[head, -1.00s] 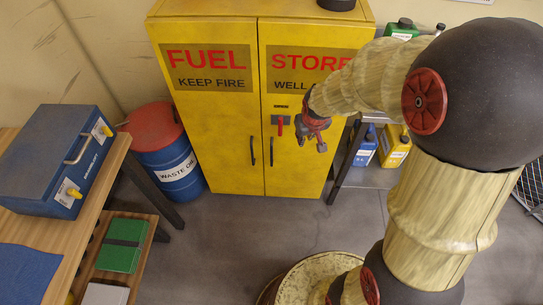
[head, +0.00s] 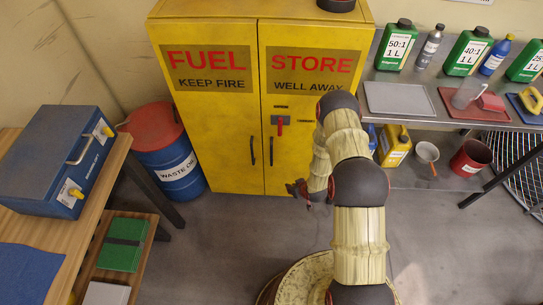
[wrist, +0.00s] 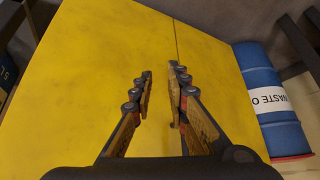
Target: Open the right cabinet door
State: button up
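The yellow cabinet (head: 205,130) stands at the back in the head view, and both doors look shut. The right door (head: 300,105) has a dark upright handle (head: 271,151) near the middle seam and a red lever (head: 280,126) above it, hanging down. My gripper (head: 299,189) is low in front of the right door, right of and below the handle. In the wrist view, my gripper (wrist: 160,73) is open, its two fingers apart with nothing clearly between them. The yellow cabinet (wrist: 90,70) fills much of that view. I cannot make out the handle there.
A blue barrel (head: 170,160) stands left of the cabinet and shows in the wrist view (wrist: 270,95). A workbench with a blue toolbox (head: 60,160) is at left. A metal shelf (head: 430,115) with bottles is at right. The floor before the cabinet is largely clear.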

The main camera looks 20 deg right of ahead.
jog(key=w+a+r+t+y, duration=0.2)
jog(key=w+a+r+t, duration=0.15)
jog(key=w+t, duration=0.25)
jog(key=n+t+y, duration=0.1)
jog(key=t+y, duration=0.1)
jog(key=t, duration=0.3)
send_near(271, 156)
jog(key=w, duration=0.3)
jog(key=x, duration=0.2)
jog(key=b+x, duration=0.1)
jog(key=x, duration=0.4)
jog(key=shift+w+a+f+b, duration=0.2)
jog(key=shift+a+f+b, duration=0.05)
jog(key=shift+f+b, duration=0.15)
jog(key=shift+c, duration=0.4)
grip_shut()
